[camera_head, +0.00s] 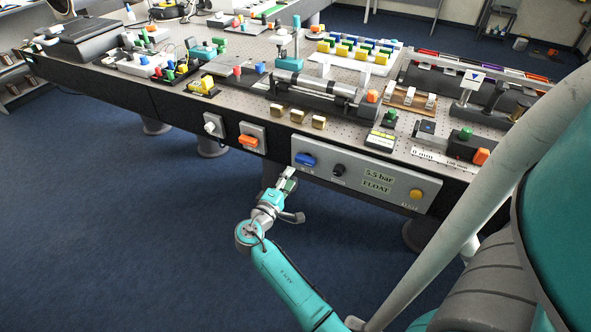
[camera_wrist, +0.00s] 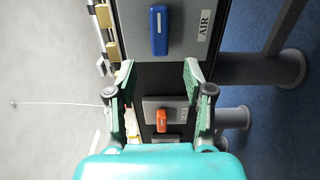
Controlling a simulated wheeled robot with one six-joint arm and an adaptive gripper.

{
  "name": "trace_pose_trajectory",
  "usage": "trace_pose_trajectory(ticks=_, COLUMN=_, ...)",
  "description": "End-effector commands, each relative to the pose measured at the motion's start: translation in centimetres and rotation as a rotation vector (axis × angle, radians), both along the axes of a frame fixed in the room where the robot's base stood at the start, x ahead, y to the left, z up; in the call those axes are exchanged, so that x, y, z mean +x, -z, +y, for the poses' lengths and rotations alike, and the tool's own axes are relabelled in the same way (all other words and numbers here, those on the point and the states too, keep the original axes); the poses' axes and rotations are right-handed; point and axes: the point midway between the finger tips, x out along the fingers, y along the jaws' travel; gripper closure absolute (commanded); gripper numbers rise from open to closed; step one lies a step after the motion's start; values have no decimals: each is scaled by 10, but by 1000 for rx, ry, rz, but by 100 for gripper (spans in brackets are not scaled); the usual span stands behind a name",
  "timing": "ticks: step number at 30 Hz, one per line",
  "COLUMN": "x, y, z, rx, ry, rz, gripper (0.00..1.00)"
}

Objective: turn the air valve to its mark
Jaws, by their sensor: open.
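The air valve is a blue bar handle (camera_head: 305,159) at the left end of the grey front panel (camera_head: 340,196) under the table edge. It lies roughly level along the panel. In the wrist view the blue handle (camera_wrist: 159,30) is beyond my fingertips, near the top, with the AIR label (camera_wrist: 204,25) beside it. I cannot make out its mark. My gripper (camera_head: 290,178) is just below and left of the handle, apart from it. In the wrist view my gripper (camera_wrist: 160,68) is open and empty, its fingers spread wider than the handle.
An orange handle (camera_head: 248,141) on its own plate is left of the panel; it also shows between my fingers (camera_wrist: 162,120). A black knob (camera_head: 338,170) and a yellow button (camera_head: 416,194) share the panel. Brass blocks (camera_head: 298,115) line the table edge above. The floor in front is clear.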

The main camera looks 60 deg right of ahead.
Motion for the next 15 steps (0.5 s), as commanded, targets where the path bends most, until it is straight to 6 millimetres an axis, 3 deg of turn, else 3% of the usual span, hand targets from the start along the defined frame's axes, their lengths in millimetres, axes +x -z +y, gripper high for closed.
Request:
trace_pose_trajectory(ticks=6, x=-2, y=0, z=28, rx=1, ry=-2, rz=0, gripper=48)
trace_pose_trajectory(ticks=15, x=-3, y=0, z=34, rx=1, ry=1, rz=0, gripper=48)
